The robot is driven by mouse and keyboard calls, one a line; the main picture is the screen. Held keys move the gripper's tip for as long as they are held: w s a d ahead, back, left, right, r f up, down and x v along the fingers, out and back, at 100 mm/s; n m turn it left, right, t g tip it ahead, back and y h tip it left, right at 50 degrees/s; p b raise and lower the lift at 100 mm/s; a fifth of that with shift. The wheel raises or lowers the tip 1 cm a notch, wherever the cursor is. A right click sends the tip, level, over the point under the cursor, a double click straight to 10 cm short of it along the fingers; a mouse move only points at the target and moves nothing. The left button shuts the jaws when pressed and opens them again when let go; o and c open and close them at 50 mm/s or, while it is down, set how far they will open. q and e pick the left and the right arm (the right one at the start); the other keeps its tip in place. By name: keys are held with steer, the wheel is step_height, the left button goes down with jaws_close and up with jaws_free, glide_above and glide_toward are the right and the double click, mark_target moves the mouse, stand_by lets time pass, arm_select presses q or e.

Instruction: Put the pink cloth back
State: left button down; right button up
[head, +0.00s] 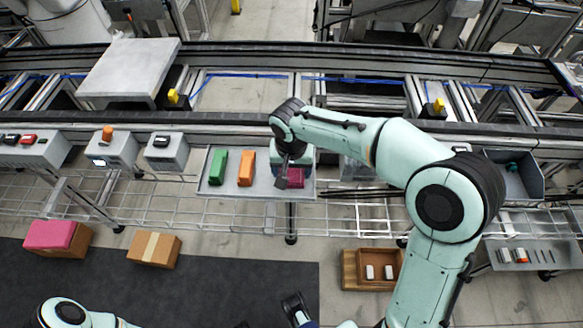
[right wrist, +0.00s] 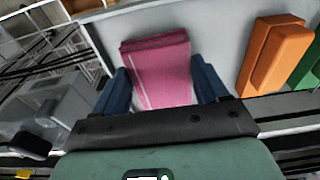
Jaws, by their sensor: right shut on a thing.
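The pink cloth (head: 296,177) is folded into a flat block at the right end of a shallow grey tray (head: 222,189). In the right wrist view the cloth (right wrist: 158,65) sits between the two blue fingers of my right gripper (right wrist: 162,88). The gripper (head: 287,178) is shut on it, and it partly hides the cloth in the head view. An orange folded piece (head: 246,168) and a green one (head: 218,167) lie to the left in the same tray. A dark gripper part (head: 296,308), probably my left gripper, shows at the bottom edge; its fingers are unclear.
The tray rests on a wire rack in front of the conveyor. Button boxes (head: 110,149) stand left of it. A pink-topped carton (head: 57,236) and a brown carton (head: 154,249) are on the floor mat. A wooden box (head: 362,283) holds small white items.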

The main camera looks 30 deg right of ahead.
mark_target(291, 177)
steer(key=shift+f, duration=0.1)
steer(key=o, duration=1)
steer(key=shift+r, duration=0.25)
steer(key=r, duration=0.4)
steer(key=s+r+p, duration=0.1)
steer(key=r, duration=0.2)
steer(key=r+p, duration=0.1)
steer(key=r, duration=0.3)
steer(key=shift+s+a+r, duration=0.15)
steer(key=shift+a+r, duration=0.2)
steer(key=shift+a, duration=0.05)
